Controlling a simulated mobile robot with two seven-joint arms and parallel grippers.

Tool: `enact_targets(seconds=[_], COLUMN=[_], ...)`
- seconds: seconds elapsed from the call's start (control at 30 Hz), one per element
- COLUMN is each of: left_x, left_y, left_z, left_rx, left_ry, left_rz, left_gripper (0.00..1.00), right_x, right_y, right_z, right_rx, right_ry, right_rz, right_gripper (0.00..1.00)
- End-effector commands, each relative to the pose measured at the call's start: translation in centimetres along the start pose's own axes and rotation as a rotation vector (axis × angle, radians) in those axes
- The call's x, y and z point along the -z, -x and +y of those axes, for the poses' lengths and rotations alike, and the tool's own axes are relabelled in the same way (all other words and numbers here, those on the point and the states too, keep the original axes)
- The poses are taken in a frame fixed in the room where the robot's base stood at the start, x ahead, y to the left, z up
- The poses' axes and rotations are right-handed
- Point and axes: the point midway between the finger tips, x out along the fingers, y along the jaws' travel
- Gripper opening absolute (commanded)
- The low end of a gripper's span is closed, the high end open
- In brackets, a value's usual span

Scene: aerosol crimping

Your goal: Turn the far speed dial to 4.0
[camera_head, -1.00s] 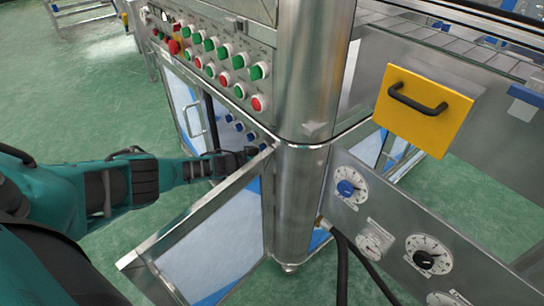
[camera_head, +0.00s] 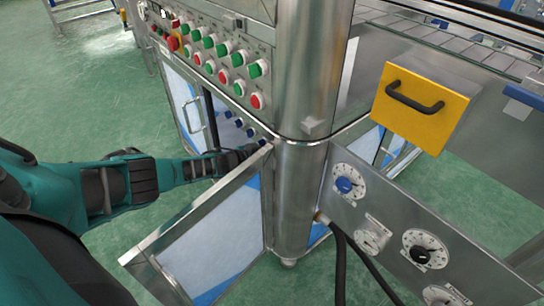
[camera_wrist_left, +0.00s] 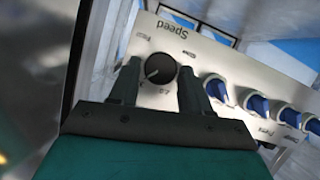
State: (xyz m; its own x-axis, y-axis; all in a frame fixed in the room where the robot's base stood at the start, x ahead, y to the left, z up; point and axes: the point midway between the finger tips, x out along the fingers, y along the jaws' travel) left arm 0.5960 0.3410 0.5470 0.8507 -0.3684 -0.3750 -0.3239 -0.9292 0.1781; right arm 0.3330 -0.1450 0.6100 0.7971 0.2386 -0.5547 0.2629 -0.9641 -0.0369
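A black round speed dial (camera_wrist_left: 160,68) sits on a pale panel (camera_wrist_left: 202,49) marked "Speed" in the left wrist view. My left gripper (camera_wrist_left: 159,72) has one finger on each side of this dial. The fingers are apart, with narrow gaps seeming to show beside the knob; contact cannot be judged. The dial's small scale is too blurred to read. In the head view my left gripper (camera_head: 254,149) reaches behind the open cabinet door, and the dial is hidden there. My right gripper is not in view.
Several blue knobs (camera_wrist_left: 257,104) line the panel right of the dial. The open cabinet door (camera_head: 200,240) stands close to my left arm. A steel column (camera_head: 300,200) rises beside it. Other dials (camera_head: 346,185) sit on a right-hand panel, below a yellow drawer (camera_head: 400,122).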

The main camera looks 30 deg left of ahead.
Motion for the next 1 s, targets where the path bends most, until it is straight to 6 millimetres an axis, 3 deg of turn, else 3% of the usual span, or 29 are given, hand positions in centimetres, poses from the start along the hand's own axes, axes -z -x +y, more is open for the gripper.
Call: enact_targets(seconds=[0.13, 0.47, 0.67, 1.0], left_x=[0.0, 0.1, 0.5, 0.2], left_y=[0.0, 0.5, 3.3, 10.4], left_z=[0.0, 0.0, 0.0, 0.0], left_rx=[0.000, 0.000, 0.001, 0.001], left_ry=[0.000, 0.001, 0.001, 0.000], left_rz=[-0.001, -0.002, -0.004, -0.004], left_gripper=[0.62, 0.63, 0.63, 0.63], right_x=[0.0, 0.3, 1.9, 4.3], right_y=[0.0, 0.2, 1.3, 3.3], right_z=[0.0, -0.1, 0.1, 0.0], right_rx=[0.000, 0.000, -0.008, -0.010], right_ry=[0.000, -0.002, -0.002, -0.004], right_rz=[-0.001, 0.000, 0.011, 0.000], right_gripper=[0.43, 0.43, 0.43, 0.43])
